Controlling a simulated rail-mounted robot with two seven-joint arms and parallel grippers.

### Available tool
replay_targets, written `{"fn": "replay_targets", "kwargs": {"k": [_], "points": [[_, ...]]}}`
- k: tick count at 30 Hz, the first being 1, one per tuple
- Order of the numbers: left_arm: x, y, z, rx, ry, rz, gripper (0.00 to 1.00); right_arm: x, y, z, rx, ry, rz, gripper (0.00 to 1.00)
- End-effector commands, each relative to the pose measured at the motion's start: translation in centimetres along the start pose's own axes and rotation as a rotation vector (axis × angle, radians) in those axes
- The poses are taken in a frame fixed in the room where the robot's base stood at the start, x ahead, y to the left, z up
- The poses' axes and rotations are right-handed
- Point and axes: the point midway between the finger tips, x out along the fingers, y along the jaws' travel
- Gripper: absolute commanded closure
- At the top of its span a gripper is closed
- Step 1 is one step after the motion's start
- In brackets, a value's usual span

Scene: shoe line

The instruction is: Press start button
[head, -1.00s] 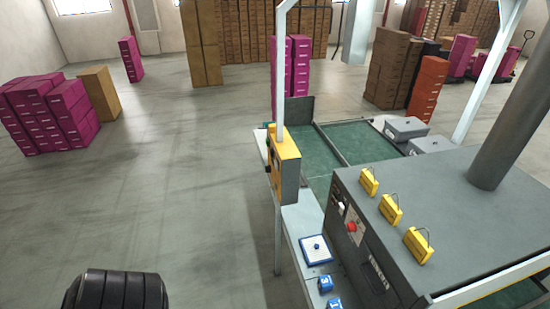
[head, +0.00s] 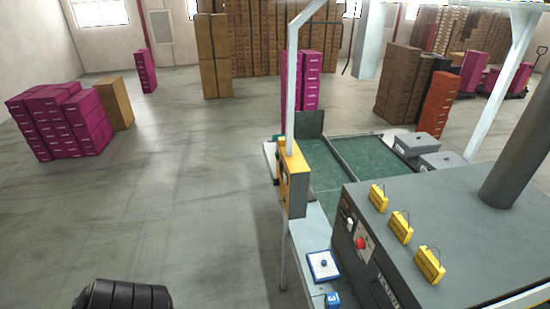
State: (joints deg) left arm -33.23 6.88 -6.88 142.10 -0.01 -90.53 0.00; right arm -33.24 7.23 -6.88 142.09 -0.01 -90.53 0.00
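A yellow control box (head: 292,180) is fixed to a white post on the left side of the machine. A small green part (head: 276,165) shows at its left edge, and its front face is turned mostly away. A red button (head: 361,243) sits on the side panel of the grey machine (head: 440,220), near a smaller light knob (head: 350,223). Which of these is the start button cannot be told. Neither of my grippers is in view; only a black ribbed part, likely of my arm, shows at the bottom left.
A white and blue plate (head: 331,271) with a blue knob lies on the narrow side ledge (head: 312,236). Yellow handles (head: 401,225) stand on the machine top. Green conveyor beds (head: 365,152) lie behind. Pink boxes (head: 62,125) are stacked at left. The floor between is clear.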

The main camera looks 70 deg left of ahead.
Motion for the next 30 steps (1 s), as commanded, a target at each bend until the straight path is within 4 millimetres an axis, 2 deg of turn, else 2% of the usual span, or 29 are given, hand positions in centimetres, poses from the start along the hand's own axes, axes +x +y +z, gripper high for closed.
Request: {"fn": "replay_targets", "kwargs": {"k": [1,9,30], "points": [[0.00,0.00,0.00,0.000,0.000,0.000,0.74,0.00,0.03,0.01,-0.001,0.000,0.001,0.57],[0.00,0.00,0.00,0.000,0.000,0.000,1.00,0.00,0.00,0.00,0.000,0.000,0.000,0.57],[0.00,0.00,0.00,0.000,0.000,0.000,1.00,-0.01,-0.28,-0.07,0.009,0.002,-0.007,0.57]]}}
